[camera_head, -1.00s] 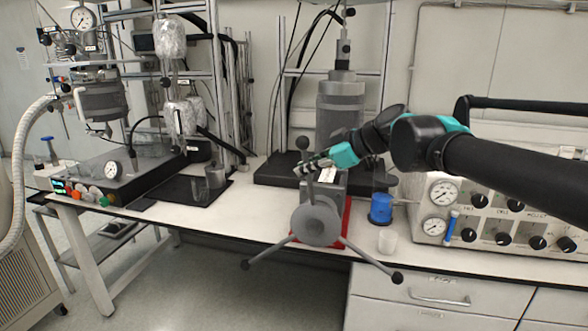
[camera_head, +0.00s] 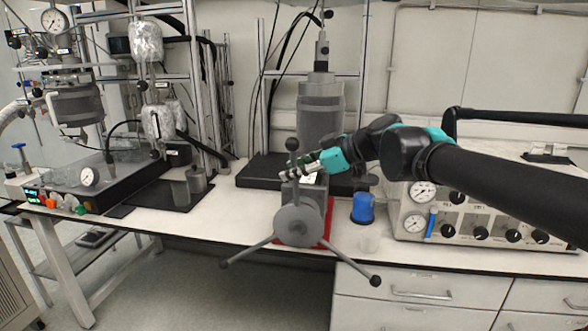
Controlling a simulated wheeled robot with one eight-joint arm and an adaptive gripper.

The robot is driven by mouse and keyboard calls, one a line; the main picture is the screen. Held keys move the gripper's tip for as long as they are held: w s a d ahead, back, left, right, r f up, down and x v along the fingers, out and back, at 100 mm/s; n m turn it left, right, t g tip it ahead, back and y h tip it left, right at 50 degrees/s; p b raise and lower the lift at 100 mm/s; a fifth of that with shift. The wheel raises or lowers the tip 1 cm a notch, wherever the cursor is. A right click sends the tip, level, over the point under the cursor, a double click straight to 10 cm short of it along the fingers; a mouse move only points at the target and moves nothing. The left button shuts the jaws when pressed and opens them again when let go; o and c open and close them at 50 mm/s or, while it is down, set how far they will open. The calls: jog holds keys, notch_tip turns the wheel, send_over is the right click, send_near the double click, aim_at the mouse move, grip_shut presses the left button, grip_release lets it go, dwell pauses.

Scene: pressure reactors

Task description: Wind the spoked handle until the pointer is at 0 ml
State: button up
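The spoked handle (camera_head: 298,226) is a grey hub with three spokes ending in dark balls, on the front of a grey device at the bench's front edge. One spoke points up to a ball, one goes down left and one down right. My gripper (camera_head: 290,173) reaches in from the right, with its fingertips at the upper spoke, just below its ball. I cannot tell whether the fingers touch or grip the spoke. The pointer and its ml scale cannot be made out.
A blue-capped container (camera_head: 362,207) and a small clear cup (camera_head: 369,240) stand right of the handle. A panel with gauges and black knobs (camera_head: 480,232) is at the right, under my arm. A tall grey cylinder (camera_head: 320,112) stands behind.

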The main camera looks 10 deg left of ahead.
jog(key=v, duration=1.2)
dwell(0.3)
dwell(1.0)
